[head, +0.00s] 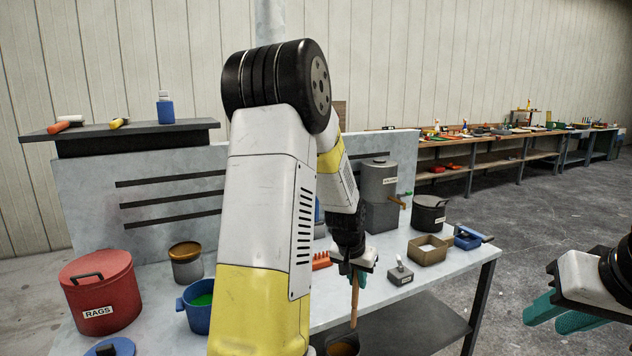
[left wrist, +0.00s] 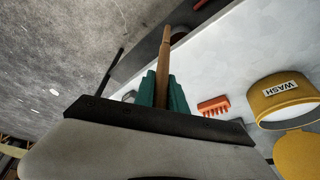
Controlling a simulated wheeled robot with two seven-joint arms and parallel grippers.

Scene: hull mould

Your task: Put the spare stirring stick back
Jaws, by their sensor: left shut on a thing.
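My left gripper (head: 357,275) is shut on a wooden stirring stick (head: 354,302), which hangs down below the fingers. In the left wrist view the stick (left wrist: 164,55) runs out from between the green fingers (left wrist: 162,92). In the head view, the lower end of the stick is over or in a container with brown contents (head: 343,348) at the bottom edge; I cannot tell which. My left arm hides the middle of the bench. My right gripper (head: 558,316) is at the right, away from the bench, empty, with its green fingers apart.
The bench (head: 410,296) carries a red RAGS pot (head: 98,290), a blue pot with green contents (head: 197,311), a tan box (head: 430,248), a dark lidded pot (head: 429,214) and a small labelled block (head: 400,275). An orange brush (left wrist: 213,106) and yellow WASH tin (left wrist: 284,97) show in the left wrist view.

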